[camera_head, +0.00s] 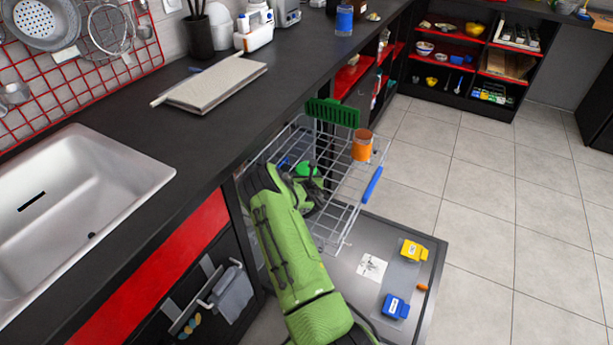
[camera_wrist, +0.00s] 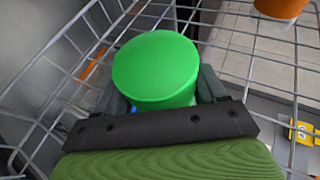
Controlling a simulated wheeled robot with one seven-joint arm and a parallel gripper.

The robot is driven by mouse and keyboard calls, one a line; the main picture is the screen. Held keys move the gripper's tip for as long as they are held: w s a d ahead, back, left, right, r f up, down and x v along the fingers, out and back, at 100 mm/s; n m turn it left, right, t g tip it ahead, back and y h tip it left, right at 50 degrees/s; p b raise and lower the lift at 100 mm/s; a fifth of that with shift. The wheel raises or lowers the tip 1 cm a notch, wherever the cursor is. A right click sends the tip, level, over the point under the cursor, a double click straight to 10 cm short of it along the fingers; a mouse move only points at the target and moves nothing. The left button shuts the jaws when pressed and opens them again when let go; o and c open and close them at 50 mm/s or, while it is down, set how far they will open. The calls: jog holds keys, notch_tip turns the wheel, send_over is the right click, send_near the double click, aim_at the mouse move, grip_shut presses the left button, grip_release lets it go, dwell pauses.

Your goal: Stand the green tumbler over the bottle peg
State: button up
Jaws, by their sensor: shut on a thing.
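The green tumbler (camera_wrist: 155,68) is between the fingers of my gripper (camera_wrist: 162,92) in the wrist view, its round closed end facing the camera. My gripper is shut on it, over the wire dish rack (camera_wrist: 240,45). In the head view the tumbler (camera_head: 306,169) shows as a small green patch beside my gripper (camera_head: 314,188). I cannot make out the bottle peg in either view; my gripper and the tumbler hide part of the rack. Whether the tumbler touches the rack cannot be told.
An orange cup (camera_head: 362,146) and a green slotted piece (camera_head: 332,113) are at the rack's far side. A blue handle (camera_head: 372,185) is on its right edge. The open door (camera_head: 385,262) lies below, with yellow (camera_head: 413,250) and blue (camera_head: 395,306) items. The counter (camera_head: 225,125) borders the left.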

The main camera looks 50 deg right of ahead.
jog(key=o, duration=1.1)
jog(key=v, duration=1.5)
jog(key=shift+s+a+r, duration=0.15)
jog(key=shift+s+a, duration=0.05)
jog(key=shift+s, duration=0.1)
